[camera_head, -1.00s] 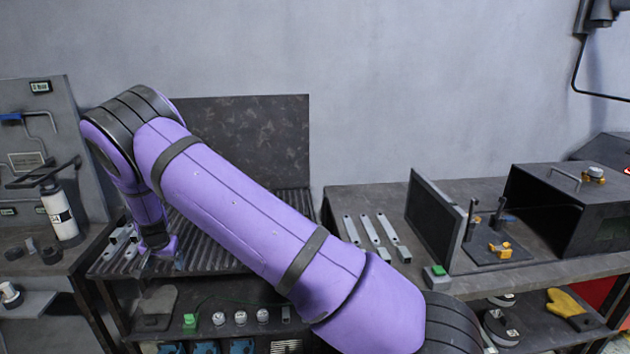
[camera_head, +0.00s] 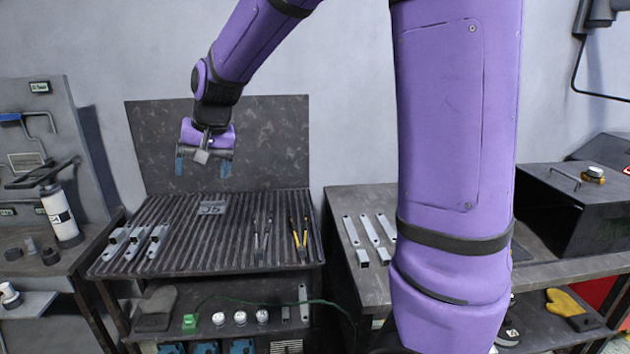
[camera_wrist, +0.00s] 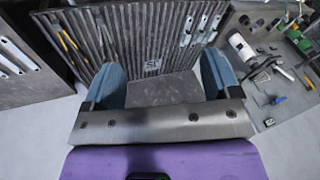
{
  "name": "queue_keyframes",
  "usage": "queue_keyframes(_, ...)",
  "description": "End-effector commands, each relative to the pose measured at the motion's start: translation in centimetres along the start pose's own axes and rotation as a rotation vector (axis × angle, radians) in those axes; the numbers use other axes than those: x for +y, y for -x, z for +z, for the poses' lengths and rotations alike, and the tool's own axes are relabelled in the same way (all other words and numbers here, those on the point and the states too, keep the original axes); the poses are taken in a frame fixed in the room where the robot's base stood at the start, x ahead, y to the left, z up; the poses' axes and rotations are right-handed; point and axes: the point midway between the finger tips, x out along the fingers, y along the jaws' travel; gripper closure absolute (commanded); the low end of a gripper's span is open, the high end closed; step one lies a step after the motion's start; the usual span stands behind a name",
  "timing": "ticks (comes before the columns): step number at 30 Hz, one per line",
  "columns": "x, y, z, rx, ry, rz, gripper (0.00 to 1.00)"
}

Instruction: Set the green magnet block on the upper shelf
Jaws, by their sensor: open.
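My gripper (camera_head: 203,168) is open and empty, high over the back of the ribbed upper shelf (camera_head: 185,235). Its two blue fingers are wide apart in the wrist view (camera_wrist: 162,72), with nothing between them. A small green block (camera_head: 190,321) sits at the left of the lower shelf (camera_head: 265,334), well below my gripper. A green cable lies beside it; I cannot tell whether they are joined. Another green-topped block on the right bench, seen earlier, is now hidden behind my arm. I cannot tell which one is the magnet block.
Galvanized brackets (camera_head: 136,243) lie at the ribbed shelf's left; tools (camera_head: 299,238) lie at its right. A small marked plate (camera_head: 211,208) is near the back edge, before an upright dark panel (camera_head: 270,140). The shelf's middle is clear. A dark box (camera_head: 555,210) stands right.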

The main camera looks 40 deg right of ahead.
Motion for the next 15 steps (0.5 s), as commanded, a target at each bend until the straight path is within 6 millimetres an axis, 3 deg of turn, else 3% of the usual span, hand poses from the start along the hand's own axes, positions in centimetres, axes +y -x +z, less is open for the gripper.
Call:
queue_keyframes(1, 0.7, 1.9, 1.2, 0.011, 0.018, -0.007, 0.17)
queue_keyframes(6, 2.8, 6.5, 5.3, 0.035, 0.096, -0.008, 0.17)
queue_keyframes(15, 6.7, 12.1, 13.6, 0.092, 0.233, 0.027, 0.17)
